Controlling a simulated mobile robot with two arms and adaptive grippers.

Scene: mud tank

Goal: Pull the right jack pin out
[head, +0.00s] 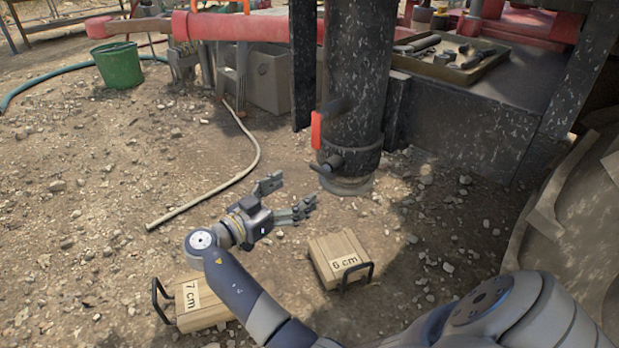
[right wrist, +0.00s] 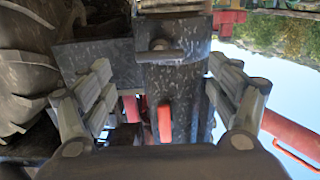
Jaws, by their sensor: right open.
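The black jack leg (head: 358,80) stands upright on a round foot (head: 347,184). In the right wrist view the pin lies between the spread fingers (right wrist: 160,66). My left gripper is out of view.
Two wooden blocks, marked 6 cm (head: 336,251) and 7 cm (head: 190,290), lie on the stony ground near my right arm. A pale hose (head: 250,150) lies to the left. A tool tray (head: 450,68) sits on the tank frame, and a green bucket (head: 118,66) stands at back left.

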